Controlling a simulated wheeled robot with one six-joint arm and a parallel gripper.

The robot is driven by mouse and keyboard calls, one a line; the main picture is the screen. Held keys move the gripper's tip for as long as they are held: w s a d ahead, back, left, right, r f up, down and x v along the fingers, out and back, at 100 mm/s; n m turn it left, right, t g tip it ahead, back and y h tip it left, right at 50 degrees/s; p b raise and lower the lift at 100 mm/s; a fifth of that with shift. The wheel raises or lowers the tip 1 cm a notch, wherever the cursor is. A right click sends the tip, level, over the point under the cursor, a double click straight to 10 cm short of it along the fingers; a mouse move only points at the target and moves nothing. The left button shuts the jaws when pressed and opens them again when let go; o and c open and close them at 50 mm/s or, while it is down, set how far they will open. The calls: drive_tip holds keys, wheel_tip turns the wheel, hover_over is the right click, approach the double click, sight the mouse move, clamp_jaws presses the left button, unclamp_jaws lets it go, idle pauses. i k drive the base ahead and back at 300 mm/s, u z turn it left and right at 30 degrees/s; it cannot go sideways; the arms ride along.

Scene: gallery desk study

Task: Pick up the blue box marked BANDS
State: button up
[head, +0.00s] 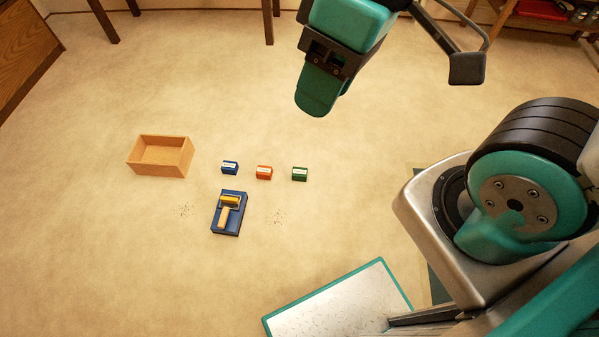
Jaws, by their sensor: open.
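A small blue box (230,168) with a white label sits upright on the beige surface, left of centre; its lettering is too small to read. An orange-red box (264,173) and a green box (300,174) stand in a row to its right, with gaps between them. My gripper (392,85) is at the top of the head view, up and to the right of the blue box and well apart from it. It is open, with nothing seen between its fingers. The blue box is not covered by anything.
An open wooden box (150,170) stands left of the blue box. A dark blue block with a yellow-topped tool (229,202) lies just in front of the row. A teal-rimmed pale panel (340,300) lies at the bottom. Table legs stand along the back. Small specks mark the surface.

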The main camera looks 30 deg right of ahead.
sight(230, 167)
drive_tip(key=z, duration=0.3)
drive_tip(key=i, duration=1)
drive_tip(key=u, duration=0.7)
drive_tip(key=i, duration=0.45)
drive_tip(key=u, duration=0.5)
